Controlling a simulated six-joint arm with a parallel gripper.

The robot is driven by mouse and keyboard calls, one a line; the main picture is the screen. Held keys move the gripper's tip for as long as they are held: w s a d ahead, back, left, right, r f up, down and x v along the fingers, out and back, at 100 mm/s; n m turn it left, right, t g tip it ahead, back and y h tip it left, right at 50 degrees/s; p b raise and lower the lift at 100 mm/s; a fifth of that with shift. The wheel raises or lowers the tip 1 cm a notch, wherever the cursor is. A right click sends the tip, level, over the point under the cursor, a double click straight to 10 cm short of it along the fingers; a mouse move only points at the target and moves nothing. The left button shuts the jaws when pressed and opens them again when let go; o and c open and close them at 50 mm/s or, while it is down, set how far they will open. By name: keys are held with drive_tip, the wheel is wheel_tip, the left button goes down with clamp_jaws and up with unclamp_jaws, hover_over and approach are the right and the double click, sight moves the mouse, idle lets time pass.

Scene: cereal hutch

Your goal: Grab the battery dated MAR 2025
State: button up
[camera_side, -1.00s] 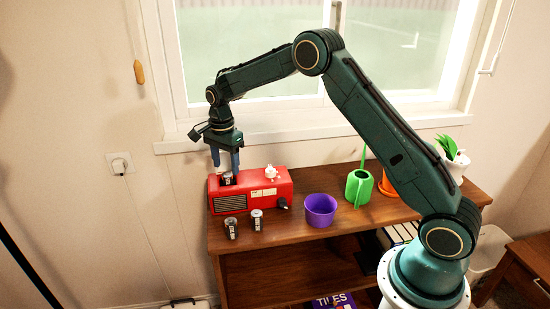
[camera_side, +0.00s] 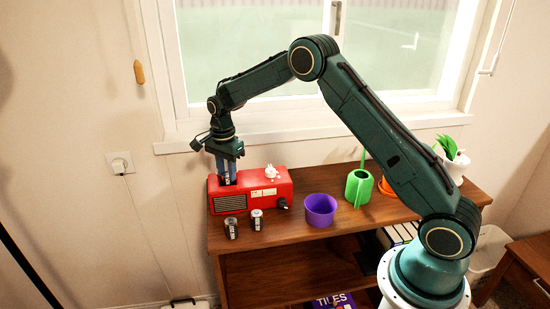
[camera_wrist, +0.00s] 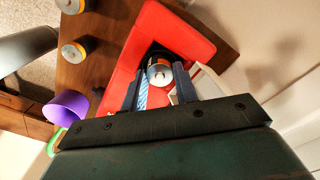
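My gripper (camera_wrist: 157,82) is over the left part of the red radio (camera_side: 278,187), pointing down. Its fingers are apart, one on each side of a battery (camera_wrist: 159,74) standing in an opening in the radio's top. A gap shows between the left finger and this battery in the wrist view; the right finger looks close to it. Two more batteries stand upright on the wooden top in front of the radio, one at left (camera_side: 231,228) and one at right (camera_side: 257,219). Their end faces also show in the wrist view (camera_wrist: 73,52). I cannot read any date.
A purple bowl (camera_side: 320,211) stands right of the radio. A green watering can (camera_side: 359,188) and an orange pot (camera_side: 388,187) are farther right. A small white figure (camera_side: 271,171) sits on the radio. The window and wall are close behind.

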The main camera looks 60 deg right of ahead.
sight(227, 174)
drive_tip(key=c, duration=0.3)
drive_tip(key=shift+r, duration=0.1)
wheel_tip(227, 174, up, 20)
idle(0.7)
idle(0.6)
